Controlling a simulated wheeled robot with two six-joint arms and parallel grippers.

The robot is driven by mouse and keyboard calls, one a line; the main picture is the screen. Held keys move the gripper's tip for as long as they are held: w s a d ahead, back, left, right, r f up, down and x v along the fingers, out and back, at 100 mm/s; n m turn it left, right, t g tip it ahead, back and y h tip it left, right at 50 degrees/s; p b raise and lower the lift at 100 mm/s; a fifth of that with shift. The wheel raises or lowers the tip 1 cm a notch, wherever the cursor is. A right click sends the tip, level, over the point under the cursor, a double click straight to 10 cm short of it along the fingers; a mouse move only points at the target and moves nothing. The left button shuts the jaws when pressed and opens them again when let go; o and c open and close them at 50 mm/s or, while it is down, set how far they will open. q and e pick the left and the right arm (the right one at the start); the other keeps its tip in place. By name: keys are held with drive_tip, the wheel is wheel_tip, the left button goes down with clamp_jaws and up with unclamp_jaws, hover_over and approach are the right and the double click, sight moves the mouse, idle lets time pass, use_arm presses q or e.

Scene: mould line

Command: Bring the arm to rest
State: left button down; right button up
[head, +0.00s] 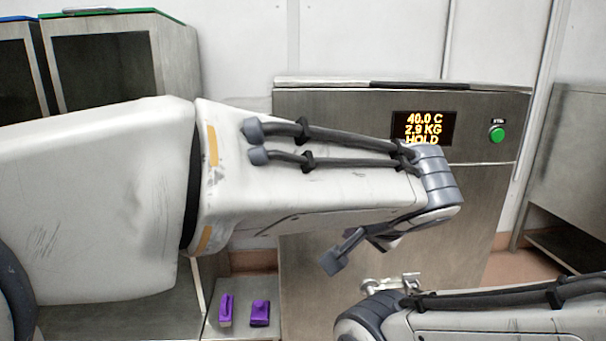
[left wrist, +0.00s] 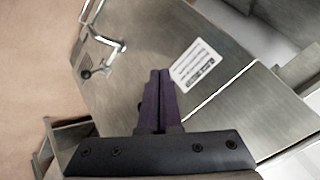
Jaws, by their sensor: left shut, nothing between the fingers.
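My left arm reaches across the head view from the left, and its wrist bends down in front of the steel machine (head: 330,225). My left gripper (left wrist: 158,75) shows clearly in the left wrist view, its two dark purple fingers together with nothing between them. In the head view the gripper is mostly hidden behind the wrist. The fingers appear over the machine's steel face, near a white label (left wrist: 198,66); I cannot tell the gap. My right arm enters at the lower right of the head view, and its gripper is not visible.
The machine's display (head: 423,128) reads 40.0 C, 2.9 KG, HOLD, with a green button (head: 497,134) beside it. A chrome lever (left wrist: 100,45) sticks out of its front. Two purple pieces (head: 226,309) (head: 260,312) lie on a low steel surface. Steel cabinets (head: 120,65) stand at the back left.

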use_arm(q)
drive_tip(key=s+a+f+g+h+p, duration=0.1)
drive_tip(key=s+a+f+g+p, duration=0.1)
drive_tip(key=s+a+g+p, duration=0.65)
drive_tip(key=s+a+f+g+h+p, duration=0.15)
drive_tip(key=s+a+p, duration=0.3)
drive_tip(key=s, duration=0.95)
wheel_tip(320, 180, up, 36)
drive_tip(key=p, duration=3.5)
drive_tip(key=shift+w+f+n+t, duration=0.25)
drive_tip(key=shift+n+t, duration=0.05)
drive_tip(key=shift+n, duration=0.1)
use_arm(e)
wheel_tip(320, 180, up, 51)
drive_tip(key=shift+f, duration=0.15)
use_arm(q)
drive_tip(key=shift+d+y, duration=0.1)
drive_tip(key=shift+y, duration=0.15)
